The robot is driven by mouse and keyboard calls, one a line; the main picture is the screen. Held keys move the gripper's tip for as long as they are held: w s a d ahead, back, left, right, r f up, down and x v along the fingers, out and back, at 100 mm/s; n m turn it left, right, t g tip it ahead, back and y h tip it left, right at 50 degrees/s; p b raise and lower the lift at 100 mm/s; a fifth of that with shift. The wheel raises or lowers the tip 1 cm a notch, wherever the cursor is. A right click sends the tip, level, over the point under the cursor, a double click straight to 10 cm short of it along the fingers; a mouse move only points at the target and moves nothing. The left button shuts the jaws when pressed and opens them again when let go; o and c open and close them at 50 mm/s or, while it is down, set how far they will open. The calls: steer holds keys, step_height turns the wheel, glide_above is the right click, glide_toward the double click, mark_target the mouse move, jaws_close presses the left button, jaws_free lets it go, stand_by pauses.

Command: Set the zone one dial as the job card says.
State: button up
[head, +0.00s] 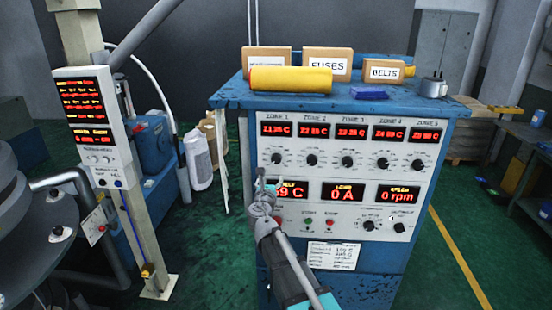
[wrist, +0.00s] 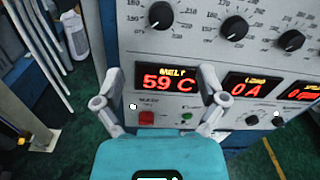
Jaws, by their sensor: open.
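The zone one dial (head: 276,158) is a black knob at the left end of the dial row on the white panel, below the red ZONE 1 display (head: 276,130). In the wrist view the leftmost black knob (wrist: 160,15), ringed by printed numbers, lies above the MELT display. My gripper (head: 262,188) is open and empty, below the zone one dial in the head view. In the wrist view its two grey fingers (wrist: 158,76) stand apart on either side of the MELT display, reading 59 C. A white card (head: 333,255) hangs low on the panel; its print is too small to read surely.
More zone dials continue to the right (head: 311,160). Below are a LOAD display (head: 343,192) at 0 A, a 0 rpm display (head: 398,194), buttons and a lower knob (head: 368,225). Boxes and a yellow roll (head: 291,80) lie on top. A pillar with a controller (head: 92,120) stands left.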

mark_target(276, 160)
steer(key=shift+w, duration=0.2)
steer(key=w, duration=0.9)
steer(key=w+d, duration=0.1)
steer(key=w, duration=0.3)
steer(key=shift+w, duration=0.2)
steer(key=c, duration=1.2)
steer(key=shift+o, duration=0.2)
steer(key=shift+m, duration=0.4)
steer(key=m, duration=1.1)
steer(key=shift+d+p, duration=0.1)
steer(key=shift+p, duration=0.2)
